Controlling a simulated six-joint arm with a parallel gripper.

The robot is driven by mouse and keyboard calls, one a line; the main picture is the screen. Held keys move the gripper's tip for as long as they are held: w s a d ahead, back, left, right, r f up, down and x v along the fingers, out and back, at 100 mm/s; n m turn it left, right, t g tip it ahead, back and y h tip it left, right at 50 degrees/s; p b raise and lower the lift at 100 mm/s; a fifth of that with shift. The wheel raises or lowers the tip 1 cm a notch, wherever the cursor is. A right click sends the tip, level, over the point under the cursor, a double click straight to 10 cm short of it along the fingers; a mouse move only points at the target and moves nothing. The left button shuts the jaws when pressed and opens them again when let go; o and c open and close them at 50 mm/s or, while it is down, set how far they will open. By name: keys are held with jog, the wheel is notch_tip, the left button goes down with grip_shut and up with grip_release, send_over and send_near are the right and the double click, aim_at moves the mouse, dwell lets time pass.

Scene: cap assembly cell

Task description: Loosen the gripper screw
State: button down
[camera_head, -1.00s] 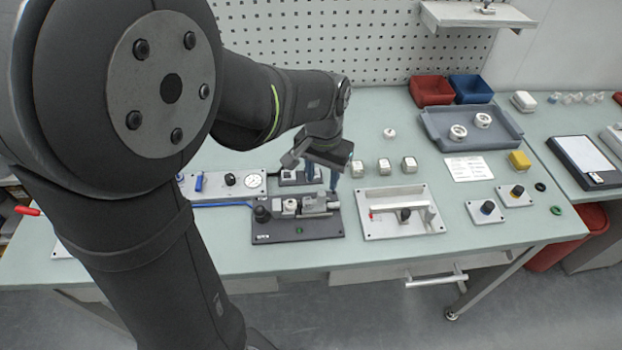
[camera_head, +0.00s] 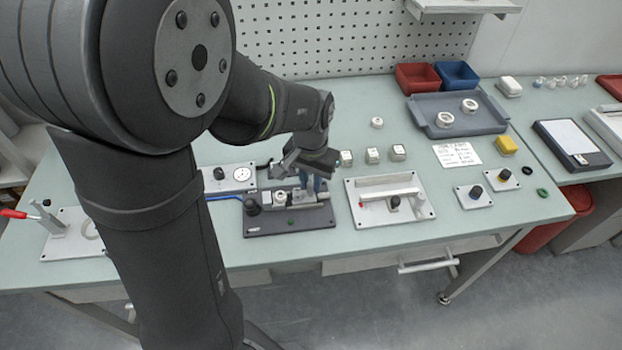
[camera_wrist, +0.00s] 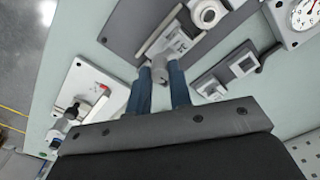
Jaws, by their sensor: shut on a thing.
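A small grey vise (camera_head: 308,198) is fixed on a dark base plate (camera_head: 290,226), near the middle of the bench. In the wrist view the vise (camera_wrist: 178,42) lies above the fingertips, and its grey cylindrical screw end (camera_wrist: 160,76) sits between them. My gripper (camera_head: 313,186) is down at the right end of the vise. Its two blue fingers, also in the wrist view (camera_wrist: 160,82), are shut on the screw end from both sides. In the head view my gripper body partly hides the vise and the screw.
A light fixture plate with a handle bar (camera_head: 388,213) stands close on the right. Several small blocks (camera_head: 372,155) stand behind. A panel with a gauge (camera_head: 238,174) is at the left. A dark knob (camera_head: 252,207) rises from the base plate. A grey tray (camera_head: 425,106) holds two rings.

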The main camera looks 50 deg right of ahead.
jog(key=shift+n, duration=0.3)
jog(key=n, duration=0.9)
jog(key=shift+n, duration=0.4)
jog(key=n, duration=0.3)
jog(key=shift+n, duration=0.3)
jog(key=n, duration=1)
jog(key=c, duration=1.3)
grip_release()
